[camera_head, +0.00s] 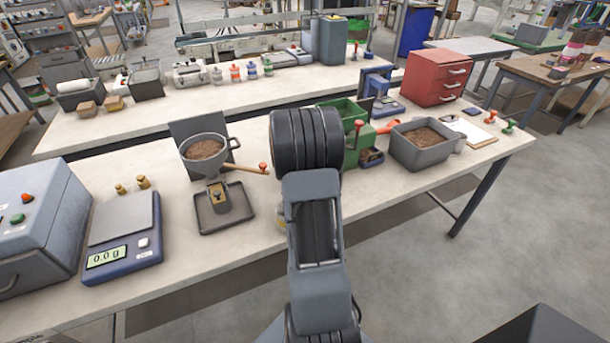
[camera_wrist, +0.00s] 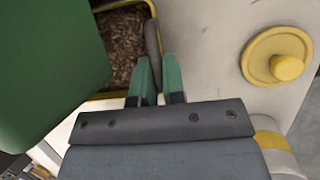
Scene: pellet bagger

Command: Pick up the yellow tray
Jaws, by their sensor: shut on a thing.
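The yellow tray (camera_wrist: 155,12) shows in the wrist view as a thin yellow rim around brown pellets (camera_wrist: 124,45). A large green body hides its left part. My gripper (camera_wrist: 158,62) has its two green fingers at the tray's right side. It is shut on a dark grey bar-like part at the tray's edge, which looks like its handle. In the head view my arm stands in front of this spot, and the fingers and yellow tray are hidden there.
A grey bin (camera_head: 415,155) is farther right. A hopper (camera_head: 205,150) and a scale (camera_head: 125,235) stand left. A yellow round lid (camera_wrist: 278,56) lies near my gripper.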

